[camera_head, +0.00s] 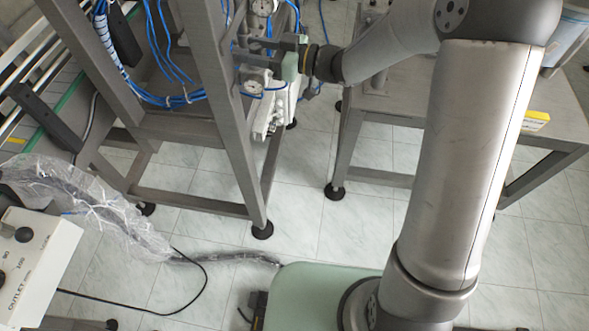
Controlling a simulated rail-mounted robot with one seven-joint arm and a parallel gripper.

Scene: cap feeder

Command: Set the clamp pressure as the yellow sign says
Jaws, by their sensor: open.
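My gripper (296,62) is at the upper middle, at the end of my arm, beside the fittings on the grey frame. It is small and partly hidden here; it is open, and I cannot tell whether it touches a fitting. A round white gauge (254,88) sits just below and left of it.
The grey metal frame (228,110) carries blue hoses (165,100). A grey table (400,95) stands behind my arm. A white box with knobs (35,262) and a plastic-wrapped cable bundle (95,205) are at lower left. The tiled floor (320,235) is clear in the middle.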

